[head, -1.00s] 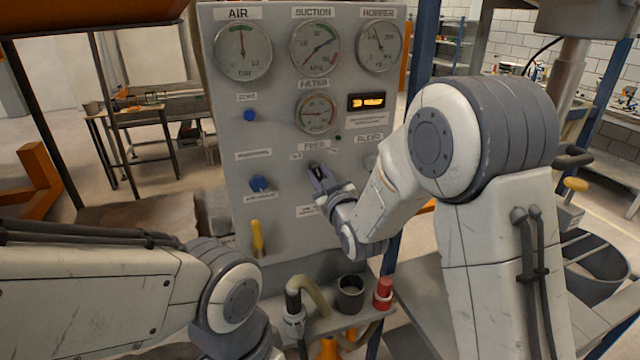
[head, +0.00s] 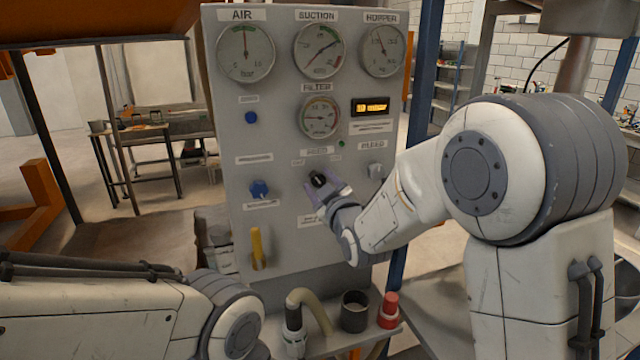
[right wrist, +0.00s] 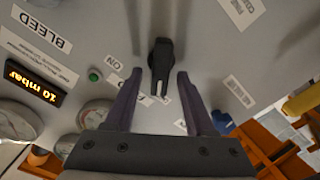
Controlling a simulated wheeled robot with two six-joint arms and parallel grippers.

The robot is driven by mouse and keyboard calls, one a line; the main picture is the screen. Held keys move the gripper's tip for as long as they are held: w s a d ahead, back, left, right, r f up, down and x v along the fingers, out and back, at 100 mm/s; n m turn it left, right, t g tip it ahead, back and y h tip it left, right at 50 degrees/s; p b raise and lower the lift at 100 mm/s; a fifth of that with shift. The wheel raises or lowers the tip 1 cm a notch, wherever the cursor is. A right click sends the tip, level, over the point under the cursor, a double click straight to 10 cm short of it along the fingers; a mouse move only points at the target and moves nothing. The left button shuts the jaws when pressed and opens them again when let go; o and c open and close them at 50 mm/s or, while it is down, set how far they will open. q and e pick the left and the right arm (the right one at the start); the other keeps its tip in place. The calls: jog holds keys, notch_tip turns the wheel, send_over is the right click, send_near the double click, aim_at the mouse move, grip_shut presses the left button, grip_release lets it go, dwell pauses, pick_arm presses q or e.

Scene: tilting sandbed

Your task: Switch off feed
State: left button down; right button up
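The feed knob (head: 319,180) is a black rotary switch under the FEED label on the grey panel (head: 285,235). In the right wrist view the knob (right wrist: 160,62) has a white mark at its end towards the bottom of that picture, and an ON label lies to its left. My right gripper (head: 328,192) is at the knob. In the right wrist view its two purple fingers (right wrist: 160,73) stand apart, with a gap on each side of the knob. I cannot tell how far they reach around it. My left arm is at the lower left; its gripper is out of view.
The panel also carries several gauges, an orange lit display (head: 371,105), blue knobs (head: 259,188), a bleed knob (head: 375,171) and a yellow lever (head: 257,247). Below is a shelf with a hose (head: 310,300), a dark cup (head: 354,311) and a red-capped item (head: 389,310).

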jog(key=b+v, duration=0.3)
jog(key=v, duration=0.7)
jog(key=shift+s, duration=0.25)
jog(key=s+a+f+m+g, duration=0.1)
jog(key=s+a+f+g, duration=0.5)
jog(key=s+f+g, duration=0.45)
jog(key=s+d+f+m+g+h, duration=0.1)
jog(key=s+f+g, duration=0.2)
jog(key=s, duration=0.7)
jog(key=s+d+f+g+h, duration=0.2)
jog(key=s+f+g, duration=0.2)
jog(key=s, duration=0.6)
jog(key=shift+f+m, duration=0.2)
jog(key=shift+m, duration=0.2)
